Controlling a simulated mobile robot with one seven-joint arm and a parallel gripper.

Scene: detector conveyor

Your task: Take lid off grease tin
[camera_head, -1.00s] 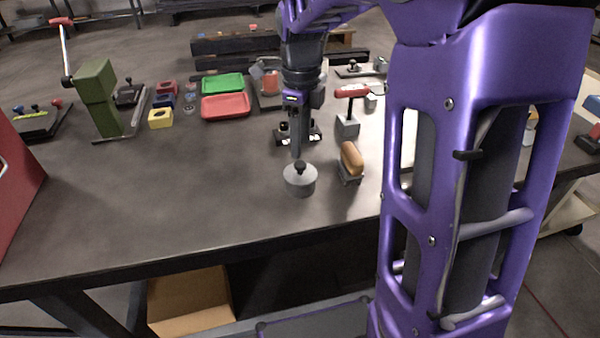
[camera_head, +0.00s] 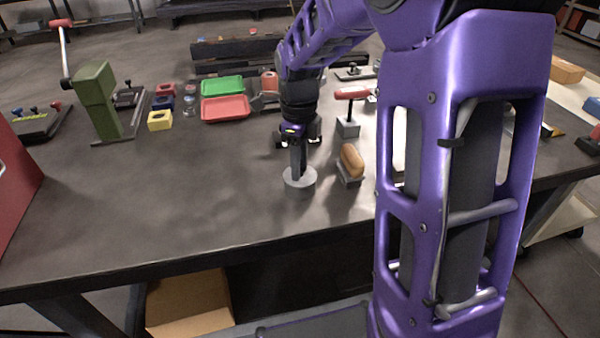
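The grease tin (camera_head: 300,189) is a short grey cylinder with a flat grey lid (camera_head: 310,178). It stands upright on the dark table, left of a wooden-handled brush-like item. The lid is on the tin. My gripper (camera_head: 298,172) points down right over the lid, with its dark fingers reaching the lid's middle. The lid's black knob is hidden behind the fingers. The fingers overlap from this side, so I cannot tell whether they are shut on the knob.
The wooden-handled item (camera_head: 351,162) stands close to the tin's right. A red-handled tool (camera_head: 348,112) is behind it. Red (camera_head: 226,107) and green (camera_head: 222,86) trays lie further back left. A green press (camera_head: 98,97) stands at far left. The table left of the tin is clear.

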